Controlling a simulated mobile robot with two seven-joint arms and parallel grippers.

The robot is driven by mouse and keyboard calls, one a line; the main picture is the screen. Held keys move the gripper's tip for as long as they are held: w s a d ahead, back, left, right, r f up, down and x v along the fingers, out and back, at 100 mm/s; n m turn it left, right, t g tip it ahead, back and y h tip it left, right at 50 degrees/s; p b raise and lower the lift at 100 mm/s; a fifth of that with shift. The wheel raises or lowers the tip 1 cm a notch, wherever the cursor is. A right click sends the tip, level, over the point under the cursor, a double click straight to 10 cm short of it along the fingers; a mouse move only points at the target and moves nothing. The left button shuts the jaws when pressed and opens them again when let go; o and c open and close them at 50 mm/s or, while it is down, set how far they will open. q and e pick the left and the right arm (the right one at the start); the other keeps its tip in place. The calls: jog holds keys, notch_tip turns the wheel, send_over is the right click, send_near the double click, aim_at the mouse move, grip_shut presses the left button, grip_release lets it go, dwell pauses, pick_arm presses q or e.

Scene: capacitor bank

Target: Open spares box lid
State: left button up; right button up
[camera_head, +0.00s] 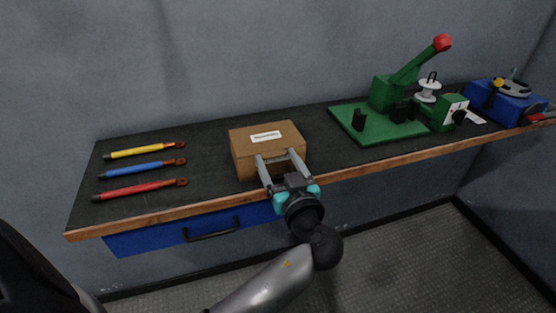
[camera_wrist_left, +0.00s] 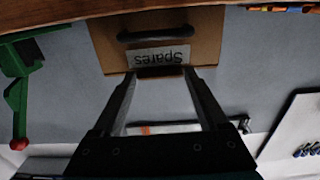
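The brown spares box (camera_head: 240,155) stands on the dark workbench with its lid down and a white label (camera_head: 266,136) on top. In the left wrist view the box (camera_wrist_left: 205,38) shows a dark handle (camera_wrist_left: 155,33) and a "Spares" label (camera_wrist_left: 158,57), upside down. My left gripper (camera_head: 278,156) is at the front side of the box with its fingers spread. In the left wrist view its fingertips (camera_wrist_left: 160,74) stand apart, with a dark strip between them near the label. I cannot tell whether they touch it. My right gripper is not in view.
Yellow, blue and red handled tools (camera_head: 135,170) lie on the bench left of the box. A green press (camera_head: 380,125) and a blue device (camera_head: 508,103) stand to the right. A blue drawer (camera_head: 170,236) is under the wooden front edge (camera_head: 165,218).

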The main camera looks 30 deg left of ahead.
pick_arm(q)
grip_shut()
dwell(0.4)
jog(key=shift+r, duration=0.1)
